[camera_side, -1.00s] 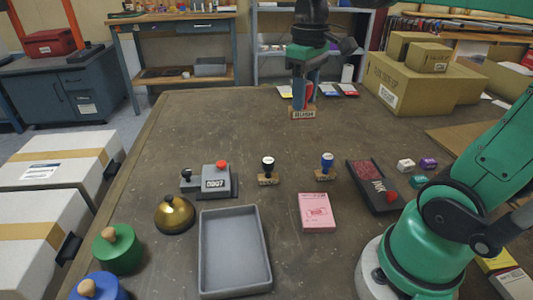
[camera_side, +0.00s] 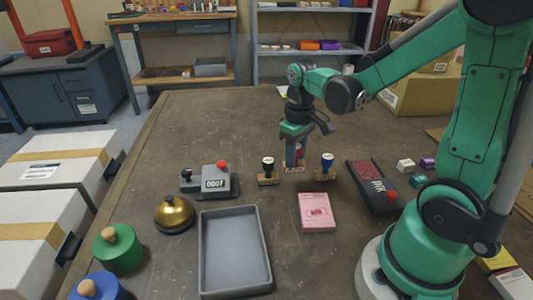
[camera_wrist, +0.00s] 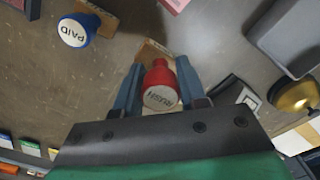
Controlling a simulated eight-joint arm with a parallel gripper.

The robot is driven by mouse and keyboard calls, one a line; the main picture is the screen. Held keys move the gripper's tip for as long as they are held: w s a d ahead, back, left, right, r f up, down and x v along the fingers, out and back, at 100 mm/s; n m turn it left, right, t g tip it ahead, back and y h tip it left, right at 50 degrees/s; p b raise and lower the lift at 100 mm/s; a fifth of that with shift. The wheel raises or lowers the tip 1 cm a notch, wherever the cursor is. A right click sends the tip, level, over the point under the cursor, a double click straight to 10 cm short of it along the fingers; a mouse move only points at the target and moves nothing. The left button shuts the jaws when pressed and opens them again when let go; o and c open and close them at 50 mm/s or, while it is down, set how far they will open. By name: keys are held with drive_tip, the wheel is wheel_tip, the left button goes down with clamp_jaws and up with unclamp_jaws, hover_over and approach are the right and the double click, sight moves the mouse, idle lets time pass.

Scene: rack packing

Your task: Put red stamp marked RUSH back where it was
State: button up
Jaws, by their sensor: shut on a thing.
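My gripper (camera_side: 296,157) is shut on the red stamp marked RUSH (camera_side: 295,169) and holds it upright, between the black-handled stamp (camera_side: 268,171) and the blue-handled stamp (camera_side: 326,167). In the wrist view the red handle (camera_wrist: 159,84) sits between the two fingers, with its RUSH label upside down. Part of its wooden base shows beyond the handle. The blue stamp, marked PAID (camera_wrist: 78,30), is to the left there. Whether the red stamp's base touches the table or hangs just above it, I cannot tell.
A pink pad (camera_side: 317,212) lies in front of the stamps. An ink pad (camera_side: 374,186) is to the right, and a numbering machine (camera_side: 209,181) to the left. A grey tray (camera_side: 234,252) and brass bell (camera_side: 174,214) are nearer.

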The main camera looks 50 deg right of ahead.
sight(295, 169)
drive_tip(key=shift+f, duration=2.15)
drive_tip(key=shift+f, duration=0.15)
drive_tip(key=o, duration=1)
wheel_tip(295, 169, up, 12)
drive_tip(key=shift+s+a, duration=0.1)
drive_tip(key=shift+a, duration=0.15)
drive_tip(key=a+t, duration=0.7)
drive_tip(key=a, duration=0.1)
drive_tip(key=shift+s+f, duration=0.15)
drive_tip(key=shift+s, duration=0.2)
